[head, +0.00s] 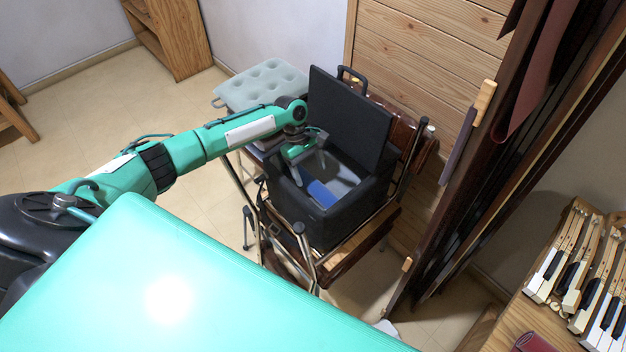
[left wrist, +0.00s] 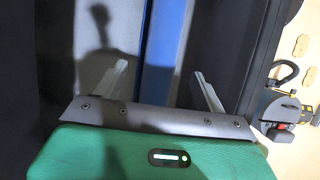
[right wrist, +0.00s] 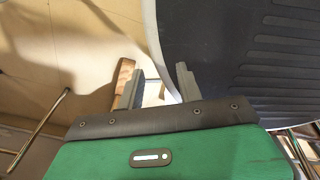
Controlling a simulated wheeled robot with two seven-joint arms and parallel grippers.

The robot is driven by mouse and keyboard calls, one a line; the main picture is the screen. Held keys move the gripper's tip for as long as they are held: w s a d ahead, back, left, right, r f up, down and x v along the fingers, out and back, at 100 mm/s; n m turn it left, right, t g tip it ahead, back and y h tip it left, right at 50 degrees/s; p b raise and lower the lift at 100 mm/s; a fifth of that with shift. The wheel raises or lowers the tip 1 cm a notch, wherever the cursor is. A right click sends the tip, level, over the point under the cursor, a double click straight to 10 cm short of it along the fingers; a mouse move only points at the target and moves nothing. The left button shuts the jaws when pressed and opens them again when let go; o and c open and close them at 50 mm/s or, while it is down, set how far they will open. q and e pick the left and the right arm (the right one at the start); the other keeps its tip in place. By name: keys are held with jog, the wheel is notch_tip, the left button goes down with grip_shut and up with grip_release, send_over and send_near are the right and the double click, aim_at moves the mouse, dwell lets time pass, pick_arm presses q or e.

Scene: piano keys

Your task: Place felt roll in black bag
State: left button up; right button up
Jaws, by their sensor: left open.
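The black bag (head: 325,216) stands with its lid raised and its top open. A blue piece (head: 321,193) lies inside it; I cannot tell whether it is the felt roll. My left gripper (head: 299,178) reaches into the bag's opening, above and beside the blue piece. In the left wrist view, the left gripper (left wrist: 160,70) is open, and the blue piece (left wrist: 163,45) shows as a strip beyond and between its fingers. A dark red roll (head: 535,342) lies at the lower right. My right gripper (right wrist: 155,75) is open with nothing visible between its fingers, and is outside the head view.
The bag rests on a wooden chair or stand (head: 345,262) with metal legs. A grey tufted cushion (head: 262,84) is behind it. A dark wooden frame (head: 455,210) rises on the right. Piano keys (head: 585,265) lie on a bench at the right edge. Floor is open at left.

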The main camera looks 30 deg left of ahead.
pick_arm(q)
jog(key=s+v, duration=0.1)
jog(key=v, duration=0.6)
jog(key=shift+w, duration=0.45)
pick_arm(e)
jog(key=shift+w, duration=0.55)
pick_arm(q)
jog(key=shift+r, duration=0.1)
pick_arm(e)
jog(key=shift+s+f, duration=0.1)
jog(key=shift+s, duration=0.05)
jog(key=shift+a, duration=0.1)
